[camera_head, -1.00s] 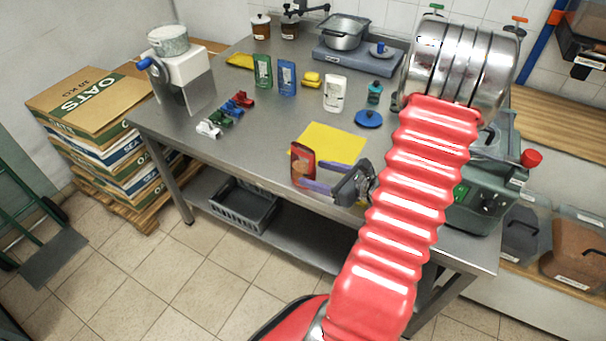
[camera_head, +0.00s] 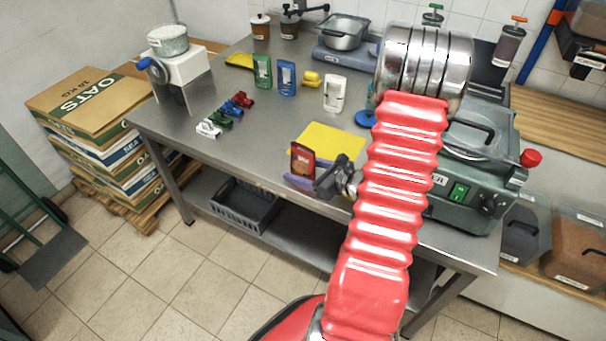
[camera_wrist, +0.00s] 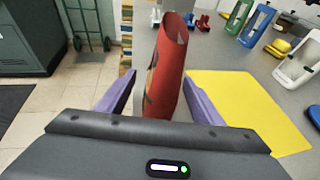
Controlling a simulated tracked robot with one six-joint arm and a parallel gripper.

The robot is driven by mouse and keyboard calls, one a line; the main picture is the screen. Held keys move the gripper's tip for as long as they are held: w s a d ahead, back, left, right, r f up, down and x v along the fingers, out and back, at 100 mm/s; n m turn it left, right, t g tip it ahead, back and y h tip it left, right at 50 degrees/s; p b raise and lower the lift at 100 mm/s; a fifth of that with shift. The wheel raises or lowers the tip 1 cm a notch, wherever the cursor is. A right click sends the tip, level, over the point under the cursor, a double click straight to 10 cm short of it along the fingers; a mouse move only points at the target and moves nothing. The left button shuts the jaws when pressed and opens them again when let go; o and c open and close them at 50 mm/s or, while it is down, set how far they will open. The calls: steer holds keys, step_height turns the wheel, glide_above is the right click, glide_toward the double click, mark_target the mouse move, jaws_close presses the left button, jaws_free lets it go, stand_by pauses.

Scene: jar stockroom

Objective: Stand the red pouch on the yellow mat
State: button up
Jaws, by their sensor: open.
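The red pouch (camera_head: 302,159) stands upright on the steel table, beside the near left corner of the yellow mat (camera_head: 332,137). My gripper (camera_head: 302,170) is low at the pouch, with its purple fingers apart. One finger passes in front of the pouch's lower part in the head view and hides it. In the wrist view the pouch (camera_wrist: 166,72) rises between the two open fingers, with a gap to its right. The palm hides its base there. The mat (camera_wrist: 240,105) lies bare to the right of the fingers.
A green pouch (camera_head: 262,71), a blue pouch (camera_head: 286,78) and a white container (camera_head: 334,93) stand behind the mat. Several coloured clamps (camera_head: 226,113) lie to the left. A green machine (camera_head: 470,188) is right of my arm. The table's front edge is close to the pouch.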

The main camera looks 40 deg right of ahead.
mark_target(294, 143)
steer(key=x, duration=0.4)
steer(key=shift+f, duration=0.1)
steer(key=shift+d, duration=0.1)
stand_by(0.3)
steer(key=c, duration=1.4)
steer(key=shift+o, duration=0.2)
steer(key=shift+r, duration=5.05)
